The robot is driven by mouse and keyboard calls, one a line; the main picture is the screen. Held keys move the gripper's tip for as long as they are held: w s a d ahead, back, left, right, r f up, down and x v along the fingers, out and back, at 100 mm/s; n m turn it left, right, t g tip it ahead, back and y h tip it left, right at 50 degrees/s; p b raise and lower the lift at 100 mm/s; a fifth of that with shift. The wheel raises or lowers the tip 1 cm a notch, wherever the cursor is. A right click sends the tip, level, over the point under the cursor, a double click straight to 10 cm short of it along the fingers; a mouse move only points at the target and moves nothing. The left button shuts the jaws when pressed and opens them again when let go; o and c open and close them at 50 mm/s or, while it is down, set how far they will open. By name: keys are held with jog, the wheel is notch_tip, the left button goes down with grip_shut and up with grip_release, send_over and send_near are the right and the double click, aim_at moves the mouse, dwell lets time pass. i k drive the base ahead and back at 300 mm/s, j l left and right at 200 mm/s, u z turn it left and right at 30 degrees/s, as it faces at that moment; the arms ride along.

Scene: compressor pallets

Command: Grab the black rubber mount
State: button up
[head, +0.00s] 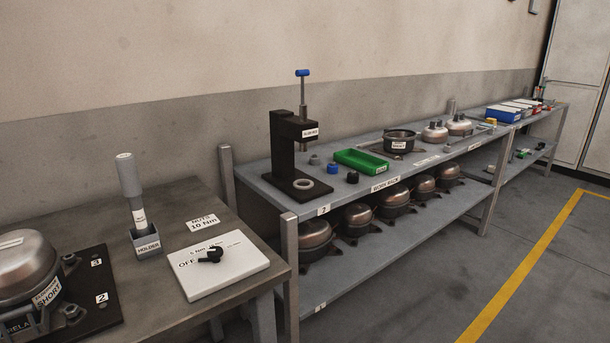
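A small black piece (352,178) stands on the grey work bench (405,165), in front of the green tray; it looks like the black rubber mount. A small blue piece (332,169) and a small grey piece (314,160) stand in a row with it, to its left and farther back. All three are apart from each other. They stand just right of the dark press (284,150). The pieces are too small to make out detail. My gripper is not in view.
The press has a blue-topped spindle and a pale ring (303,184) on its base. The green tray (361,160) lies behind the black piece. A nearer table (160,290) holds a tool in a holder (146,240) and a white switch panel (222,264). Floor at right is clear.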

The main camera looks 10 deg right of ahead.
aim_at(353, 177)
jog(key=i+l+u, duration=0.2)
jog(key=l+u, duration=0.15)
jog(key=l, duration=0.25)
jog(key=i+l+u, duration=0.2)
jog(key=l, duration=0.15)
jog(key=l+u, duration=0.2)
jog(key=l, duration=0.85)
jog(key=i+l, duration=0.1)
jog(key=l, duration=0.6)
jog(key=i+l+u, duration=0.1)
jog(key=l, duration=0.6)
jog(key=i+l, duration=0.1)
jog(key=l, duration=0.65)
jog(key=i+l, duration=0.1)
jog(key=l, duration=0.2)
jog(key=i+l, duration=0.1)
jog(key=l, duration=0.25)
jog(key=i+l, duration=0.1)
jog(key=l, duration=0.2)
jog(key=i, duration=0.3)
